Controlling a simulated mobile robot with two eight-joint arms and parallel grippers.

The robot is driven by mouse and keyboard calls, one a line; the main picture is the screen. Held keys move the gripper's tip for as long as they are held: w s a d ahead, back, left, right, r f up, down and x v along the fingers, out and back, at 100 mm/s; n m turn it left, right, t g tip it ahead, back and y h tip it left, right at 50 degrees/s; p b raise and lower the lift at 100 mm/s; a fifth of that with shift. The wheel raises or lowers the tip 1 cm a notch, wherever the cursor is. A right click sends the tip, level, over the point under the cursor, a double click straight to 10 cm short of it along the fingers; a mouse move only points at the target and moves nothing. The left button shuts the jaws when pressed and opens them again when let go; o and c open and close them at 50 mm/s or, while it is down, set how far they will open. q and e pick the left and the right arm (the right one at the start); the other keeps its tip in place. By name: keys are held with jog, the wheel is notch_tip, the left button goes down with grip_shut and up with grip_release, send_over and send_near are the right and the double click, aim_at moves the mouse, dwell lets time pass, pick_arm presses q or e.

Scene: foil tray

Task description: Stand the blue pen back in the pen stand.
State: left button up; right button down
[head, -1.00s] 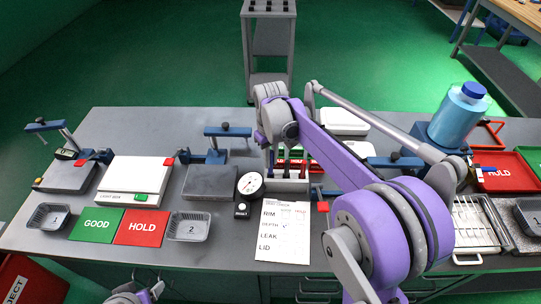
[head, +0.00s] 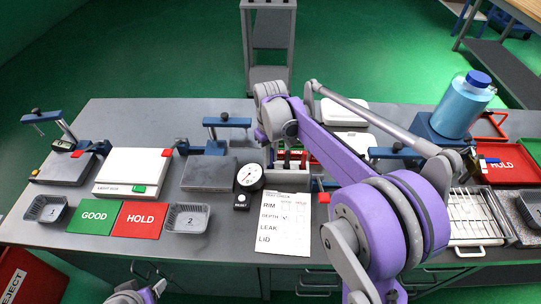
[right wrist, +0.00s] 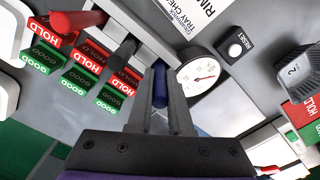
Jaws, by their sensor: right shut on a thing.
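The blue pen (right wrist: 159,85) is between the two fingers of my right gripper (right wrist: 160,76), which is shut on it. Its far end points at one end of the light grey pen stand (right wrist: 143,20); I cannot tell whether its tip is inside a hole. A black pen (right wrist: 122,55) and a red pen (right wrist: 78,20) stand in the same row. In the head view the pen stand (head: 289,184) is partly behind my right arm, and the right fingers cannot be made out there.
A dial gauge (right wrist: 198,74) stands close beside my right fingers, with a reset button box (right wrist: 235,50) near it. A printed checklist (head: 283,223) lies in front of the stand. A grey plate (head: 209,174) is to the left.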

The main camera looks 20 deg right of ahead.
pick_arm(q)
jog(key=shift+s+f, duration=0.15)
jog(key=shift+f, duration=0.15)
pick_arm(e)
jog(key=shift+f, duration=0.45)
jog(key=c, duration=0.8)
grip_release()
jog(key=shift+o, duration=0.2)
jog(key=shift+r, duration=0.1)
jog(key=shift+r+p, duration=1.25)
jog(key=shift+r, duration=1.75)
pick_arm(q)
jog(key=r, duration=0.1)
jog(key=w+r, duration=0.1)
jog(key=r, duration=0.2)
jog(key=shift+w, duration=0.35)
jog(key=shift+s, duration=0.1)
